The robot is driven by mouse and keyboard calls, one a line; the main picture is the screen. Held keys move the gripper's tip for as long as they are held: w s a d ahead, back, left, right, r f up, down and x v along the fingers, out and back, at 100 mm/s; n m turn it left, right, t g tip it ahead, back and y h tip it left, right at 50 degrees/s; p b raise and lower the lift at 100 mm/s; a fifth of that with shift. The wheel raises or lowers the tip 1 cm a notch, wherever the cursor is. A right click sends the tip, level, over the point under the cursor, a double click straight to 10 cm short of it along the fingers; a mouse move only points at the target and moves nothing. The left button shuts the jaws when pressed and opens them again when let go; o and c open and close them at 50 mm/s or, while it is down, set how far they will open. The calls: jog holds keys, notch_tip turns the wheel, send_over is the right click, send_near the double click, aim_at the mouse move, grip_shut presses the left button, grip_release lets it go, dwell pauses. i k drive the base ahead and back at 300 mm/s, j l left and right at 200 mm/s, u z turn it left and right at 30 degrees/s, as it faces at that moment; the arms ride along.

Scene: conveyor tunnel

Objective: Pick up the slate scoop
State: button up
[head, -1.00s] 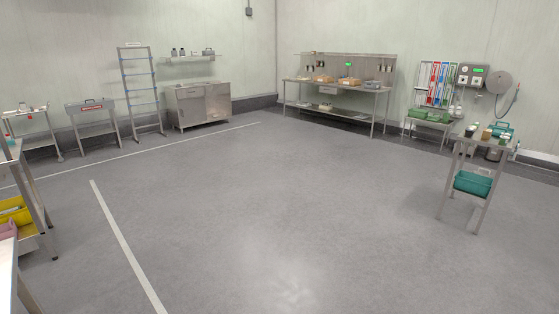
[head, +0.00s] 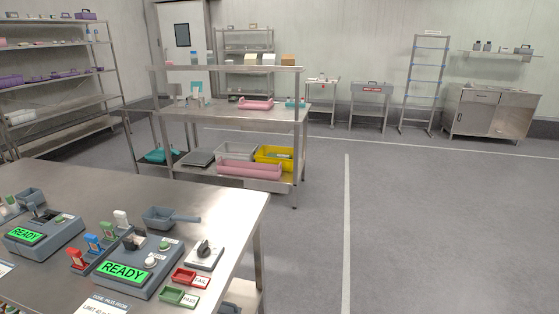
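A slate blue-grey scoop (head: 158,217) lies on the steel table (head: 235,213) at the lower left of the head view. Its open bowl is to the left and its short handle points right, toward the table's right edge. It sits behind a grey tester with a green READY display (head: 124,268). A similar slate-coloured piece (head: 30,197) stands at the far left by a second READY tester (head: 28,236); its shape is partly unclear. My gripper is not in view.
Small red (head: 183,277) and green (head: 176,296) trays and a grey knob box (head: 204,254) are near the table's right edge. A steel bench (head: 290,110) with pink and yellow bins stands behind. Open floor (head: 430,230) lies to the right.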

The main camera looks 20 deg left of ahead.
aim_at(158, 218)
jog(key=i+u, duration=0.3)
jog(key=u, duration=0.2)
jog(key=i+l+u, duration=0.15)
jog(key=i+u, duration=0.15)
jog(key=u, duration=0.2)
jog(key=i+l+u, duration=0.2)
jog(key=u, duration=0.3)
jog(key=i+l+u, duration=0.3)
jog(key=u, duration=0.2)
jog(key=i+l+u, duration=0.2)
jog(key=u, duration=0.25)
jog(key=i+l+u, duration=0.15)
jog(key=l+u, duration=0.7)
jog(key=i, duration=0.05)
